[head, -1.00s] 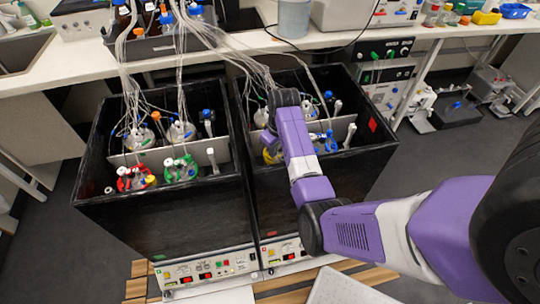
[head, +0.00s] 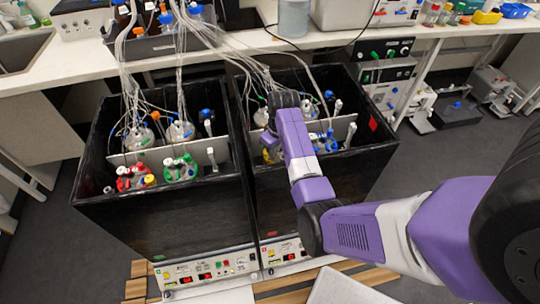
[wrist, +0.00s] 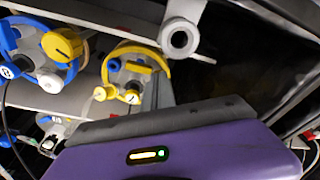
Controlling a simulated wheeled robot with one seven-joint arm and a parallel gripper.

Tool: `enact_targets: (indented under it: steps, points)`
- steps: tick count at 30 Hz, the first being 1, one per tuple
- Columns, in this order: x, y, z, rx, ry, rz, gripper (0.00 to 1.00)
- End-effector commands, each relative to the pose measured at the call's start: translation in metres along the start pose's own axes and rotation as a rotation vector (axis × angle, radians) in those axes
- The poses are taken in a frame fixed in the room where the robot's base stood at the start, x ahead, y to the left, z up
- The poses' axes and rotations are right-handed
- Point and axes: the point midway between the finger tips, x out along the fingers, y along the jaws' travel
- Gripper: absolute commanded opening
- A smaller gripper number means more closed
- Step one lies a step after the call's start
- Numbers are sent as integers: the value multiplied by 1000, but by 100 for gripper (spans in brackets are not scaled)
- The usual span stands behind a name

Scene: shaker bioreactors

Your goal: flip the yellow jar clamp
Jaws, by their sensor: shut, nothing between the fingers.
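The yellow jar clamp (wrist: 137,68) is a yellow ring with a bar on a jar top, in the upper middle of the wrist view. A small yellow part of it (head: 271,156) shows in the head view, left of my arm in the right black box. My gripper (wrist: 155,98) reaches up from the bottom of the wrist view, close below the clamp. It is shut and holds nothing. Its purple housing covers the lower part of that view. I cannot tell whether it touches the clamp. In the head view my arm hides the gripper.
A jar with a blue ring and yellow knob (wrist: 60,45) stands left of the clamp. A grey round port (wrist: 180,38) is at its right. The right box's wall (head: 355,170) and the tubes above (head: 245,55) surround the space. The left box (head: 150,220) holds red and green jars.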

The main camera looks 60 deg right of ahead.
Motion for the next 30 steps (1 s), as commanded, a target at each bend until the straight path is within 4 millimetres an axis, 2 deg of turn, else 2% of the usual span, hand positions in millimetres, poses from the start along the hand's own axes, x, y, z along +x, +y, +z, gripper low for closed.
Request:
enact_targets:
  steps: [22,30]
  points:
    - [11,0,2,0,0,0,0]
    - [2,0,0,0,0,0,0]
